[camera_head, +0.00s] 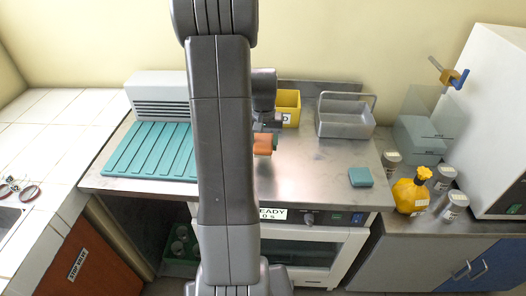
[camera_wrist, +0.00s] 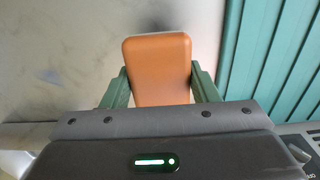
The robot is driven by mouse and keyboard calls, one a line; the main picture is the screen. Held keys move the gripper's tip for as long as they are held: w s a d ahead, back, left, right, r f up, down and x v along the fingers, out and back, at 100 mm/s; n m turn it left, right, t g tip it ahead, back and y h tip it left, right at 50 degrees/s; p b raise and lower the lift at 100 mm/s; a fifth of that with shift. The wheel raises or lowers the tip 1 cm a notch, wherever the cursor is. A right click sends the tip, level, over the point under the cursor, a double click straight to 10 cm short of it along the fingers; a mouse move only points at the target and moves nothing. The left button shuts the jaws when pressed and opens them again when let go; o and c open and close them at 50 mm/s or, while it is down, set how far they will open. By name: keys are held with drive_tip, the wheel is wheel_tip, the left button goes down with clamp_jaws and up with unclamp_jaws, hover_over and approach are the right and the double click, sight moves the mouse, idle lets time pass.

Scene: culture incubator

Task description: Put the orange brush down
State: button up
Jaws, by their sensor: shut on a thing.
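The orange brush (camera_head: 263,144) shows in the head view just right of my arm, over the steel bench top (camera_head: 310,175). In the wrist view the orange brush (camera_wrist: 158,68) is an upright orange block with rounded corners. My gripper (camera_wrist: 160,88) is shut on it, with one green finger at each side. In the head view my gripper (camera_head: 272,128) is partly hidden behind my arm. I cannot tell whether the brush touches the bench. A blurred dark smudge on the steel lies near the brush in the wrist view.
A ribbed teal mat (camera_head: 150,150) lies left of my arm. A yellow bin (camera_head: 288,108) and a grey metal basket (camera_head: 345,120) stand behind. A teal block (camera_head: 361,177) lies front right. A yellow bottle (camera_head: 411,195) and several jars stand further right. The bench middle is clear.

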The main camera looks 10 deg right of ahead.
sight(263, 141)
drive_tip(key=shift+f, duration=2.1)
drive_tip(key=shift+f, duration=0.25)
drive_tip(key=o, duration=1)
drive_tip(key=shift+r, duration=0.1)
drive_tip(key=shift+o, duration=0.2)
wheel_tip(263, 141, up, 12)
drive_tip(key=shift+r, duration=0.15)
wheel_tip(263, 141, down, 13)
drive_tip(key=shift+r, duration=0.1)
wheel_tip(263, 141, up, 3)
drive_tip(key=shift+r, duration=0.7)
